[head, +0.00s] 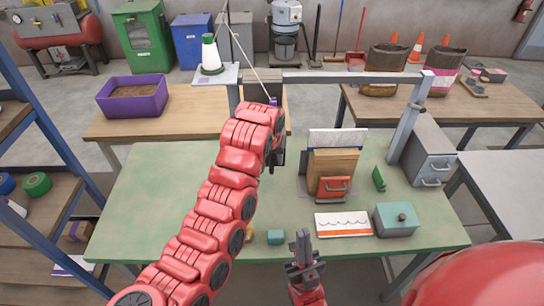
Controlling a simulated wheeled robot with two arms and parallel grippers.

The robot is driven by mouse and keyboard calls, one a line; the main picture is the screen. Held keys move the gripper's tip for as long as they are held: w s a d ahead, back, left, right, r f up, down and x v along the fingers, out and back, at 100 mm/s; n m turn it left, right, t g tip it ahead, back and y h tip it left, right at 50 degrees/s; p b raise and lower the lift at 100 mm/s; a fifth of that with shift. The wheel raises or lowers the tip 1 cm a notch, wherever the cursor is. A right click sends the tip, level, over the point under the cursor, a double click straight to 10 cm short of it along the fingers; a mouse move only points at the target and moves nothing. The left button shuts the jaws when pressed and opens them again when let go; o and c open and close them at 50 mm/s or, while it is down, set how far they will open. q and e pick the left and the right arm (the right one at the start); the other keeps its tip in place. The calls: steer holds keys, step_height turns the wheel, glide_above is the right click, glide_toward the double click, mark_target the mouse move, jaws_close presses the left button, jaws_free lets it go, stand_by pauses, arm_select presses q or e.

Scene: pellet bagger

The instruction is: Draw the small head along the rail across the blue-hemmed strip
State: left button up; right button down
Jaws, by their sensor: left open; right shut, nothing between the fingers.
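A pale rail (350,78) spans between two posts above the green table. A small purple-grey head (262,84) sits at its left end, partly hidden by my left arm. A white strip (337,138) stands upright behind a brown bag (333,163); a dark blue line shows along its edge, though small. My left gripper (274,160) is open, left of the bag and below the head, apart from both; its fingers are mostly hidden. My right gripper (303,245) is shut and empty, pointing up near the table's front edge.
A red clamp (333,187) is at the bag's front. A thread cone (210,55) stands back left. The table's left side is clear.

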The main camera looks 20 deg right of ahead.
arm_select(q)
steer(key=shift+p+x, duration=0.4)
steer(key=shift+x, duration=1.25)
steer(key=shift+c, duration=0.3)
jaws_close()
steer(key=shift+r, duration=0.1)
